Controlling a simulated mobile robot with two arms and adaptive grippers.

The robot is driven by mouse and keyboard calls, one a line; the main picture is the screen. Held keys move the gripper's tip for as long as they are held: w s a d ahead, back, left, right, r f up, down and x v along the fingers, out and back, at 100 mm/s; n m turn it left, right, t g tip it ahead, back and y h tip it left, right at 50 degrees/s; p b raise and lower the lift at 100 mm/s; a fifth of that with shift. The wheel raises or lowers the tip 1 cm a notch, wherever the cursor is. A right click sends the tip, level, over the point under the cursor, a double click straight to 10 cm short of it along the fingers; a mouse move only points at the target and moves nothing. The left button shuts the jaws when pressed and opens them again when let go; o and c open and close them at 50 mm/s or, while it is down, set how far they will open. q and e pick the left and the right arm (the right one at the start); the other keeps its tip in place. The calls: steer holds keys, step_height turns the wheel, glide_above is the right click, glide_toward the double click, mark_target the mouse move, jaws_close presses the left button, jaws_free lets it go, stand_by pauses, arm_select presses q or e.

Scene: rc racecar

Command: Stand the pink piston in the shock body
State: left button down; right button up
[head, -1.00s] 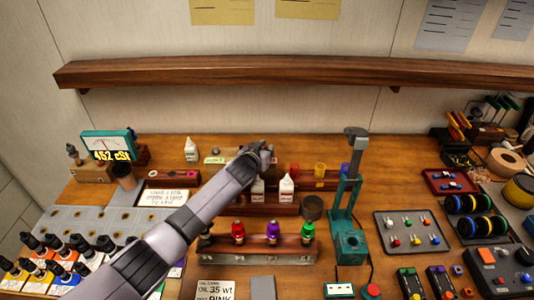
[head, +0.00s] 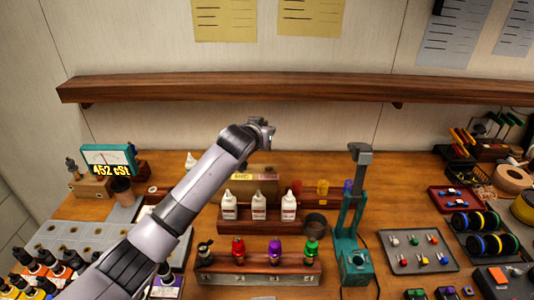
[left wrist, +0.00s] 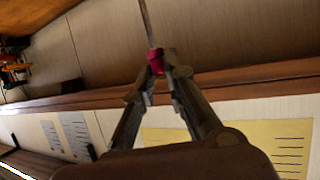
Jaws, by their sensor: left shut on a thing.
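My left gripper (head: 268,130) is raised above the back of the bench, in front of the wall. In the left wrist view its fingers (left wrist: 156,72) are shut on the pink piston (left wrist: 156,62), and a thin grey rod extends up from it. In the head view the piston cannot be made out. A wooden rack (head: 258,276) at the front centre holds a dark shock-like body (head: 205,250) and red, purple and green-topped ones (head: 238,250). I cannot tell which is the shock body of the task. My right gripper is not in view.
White bottles (head: 259,206) stand in a rack behind the front one. A wooden shelf (head: 270,88) runs along the wall. A grey parts tray (head: 418,251) lies at right.

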arm_select(q)
step_height(320, 180, up, 21)
steer(key=p, duration=1)
steer(key=shift+p, duration=0.35)
stand_by(0.7)
